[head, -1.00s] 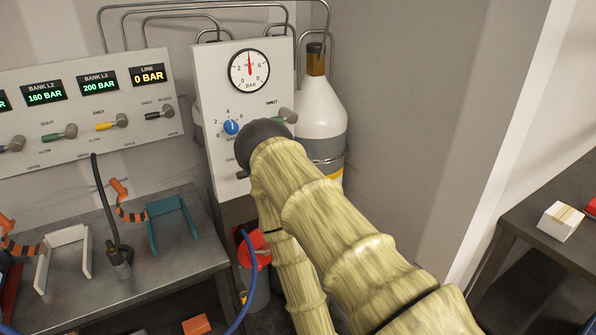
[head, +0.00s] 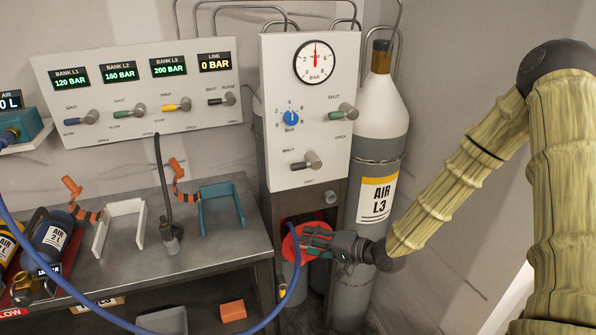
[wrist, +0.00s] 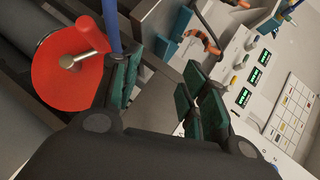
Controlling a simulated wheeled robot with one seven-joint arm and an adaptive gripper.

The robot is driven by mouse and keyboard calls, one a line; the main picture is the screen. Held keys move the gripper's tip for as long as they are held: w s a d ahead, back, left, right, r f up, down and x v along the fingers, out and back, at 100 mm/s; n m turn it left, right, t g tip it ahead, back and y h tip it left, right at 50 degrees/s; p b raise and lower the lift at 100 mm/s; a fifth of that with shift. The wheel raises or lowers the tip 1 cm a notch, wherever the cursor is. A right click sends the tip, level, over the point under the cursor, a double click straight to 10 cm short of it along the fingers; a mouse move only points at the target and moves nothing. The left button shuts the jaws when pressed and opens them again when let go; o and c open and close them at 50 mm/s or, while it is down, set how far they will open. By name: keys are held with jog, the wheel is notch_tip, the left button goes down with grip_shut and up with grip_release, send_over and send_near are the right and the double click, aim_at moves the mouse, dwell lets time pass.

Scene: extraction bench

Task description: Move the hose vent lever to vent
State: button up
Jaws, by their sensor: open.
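The grey lever (head: 309,161) with a dark tip sits low on the white regulator panel (head: 275,120) in the head view. Its handle lies roughly sideways, tip to the left. A small label shows above it and one that seems to read VENT below. My gripper (head: 306,240) is open, below the panel and clear of the lever, overlapping a red disc (head: 288,246) in the picture. In the wrist view my gripper (wrist: 160,75) has its dark green fingers apart with nothing held between them. I cannot make out the lever in the wrist view.
A green lever (head: 343,112) and a blue knob (head: 291,118) are higher on the panel. A blue hose (head: 296,285) runs beside my gripper. The AIR L3 cylinder (head: 376,200) stands right of the panel. The metal bench (head: 190,255) is at the left.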

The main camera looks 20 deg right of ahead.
notch_tip(320, 180, up, 8)
jog(key=w+d+t+y, duration=0.2)
jog(key=w+d, duration=0.1)
jog(key=y, duration=0.3)
send_near(304, 169)
jog(key=x, duration=0.2)
jog(key=shift+p+x, duration=0.55)
jog(key=shift+x, duration=4.4)
grip_shut()
